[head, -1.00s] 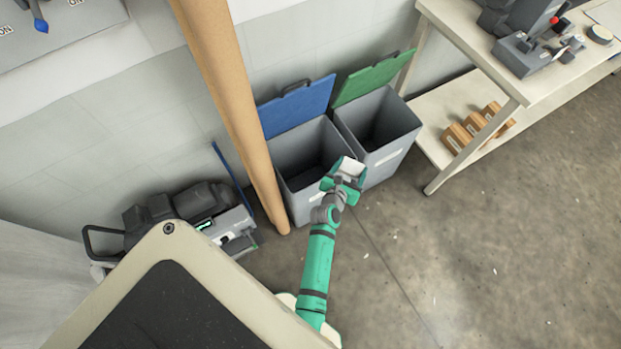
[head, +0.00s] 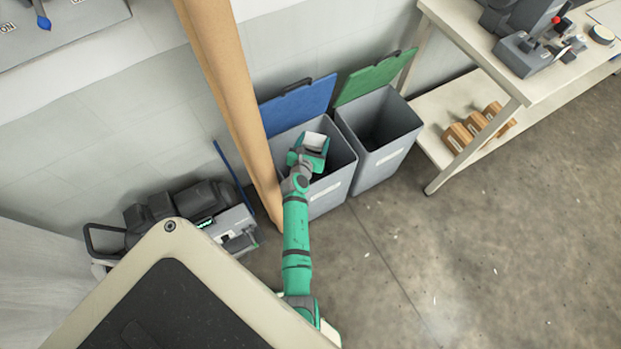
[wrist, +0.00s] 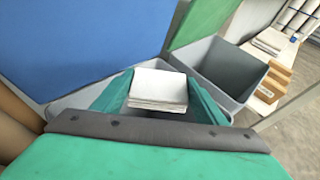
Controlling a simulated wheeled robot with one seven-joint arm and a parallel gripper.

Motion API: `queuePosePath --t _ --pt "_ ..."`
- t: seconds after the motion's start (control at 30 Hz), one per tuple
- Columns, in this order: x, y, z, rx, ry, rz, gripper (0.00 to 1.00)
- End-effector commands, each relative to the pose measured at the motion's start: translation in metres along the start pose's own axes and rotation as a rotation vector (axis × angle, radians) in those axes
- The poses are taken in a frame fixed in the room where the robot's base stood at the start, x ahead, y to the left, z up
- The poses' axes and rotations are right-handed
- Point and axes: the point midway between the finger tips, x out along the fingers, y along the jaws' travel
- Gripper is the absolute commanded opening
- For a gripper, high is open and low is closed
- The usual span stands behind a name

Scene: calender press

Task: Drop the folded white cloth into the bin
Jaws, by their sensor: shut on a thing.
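The folded white cloth (wrist: 158,89) is held between the fingers of my gripper (wrist: 158,95), which is shut on it. In the head view my gripper (head: 310,146) is over the opening of the blue-lidded grey bin (head: 335,188), with the white cloth (head: 315,141) at its tip. The bin's blue lid (head: 298,104) is tipped open against the wall. A second grey bin (head: 385,158) with an open green lid (head: 375,77) stands to its right. Its inside looks dark and empty. My gripper hides much of the first bin's inside.
A tall brown tube (head: 232,100) leans just left of the blue-lidded bin. A dark machine (head: 180,215) stands on the floor further left. A bench (head: 470,110) with small brown boxes (head: 457,137) on its lower shelf is at the right. The floor in front of the bins is clear.

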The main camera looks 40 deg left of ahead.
Motion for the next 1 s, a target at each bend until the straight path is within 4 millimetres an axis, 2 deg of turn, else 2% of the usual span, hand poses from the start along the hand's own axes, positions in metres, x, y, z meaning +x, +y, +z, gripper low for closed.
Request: queuePosePath --t 0.23,0.57,0.6,0.7,1.0 --pt "0.007 0.000 -0.017 -0.001 0.001 0.000 0.44" --pt "0.008 0.000 -0.020 0.000 0.000 0.000 0.44" --pt "0.008 0.000 -0.020 0.000 0.000 0.000 0.68" --pt "0.008 0.000 -0.020 0.000 0.000 0.000 0.88" --pt "0.008 0.000 -0.019 0.000 0.000 0.000 0.88"
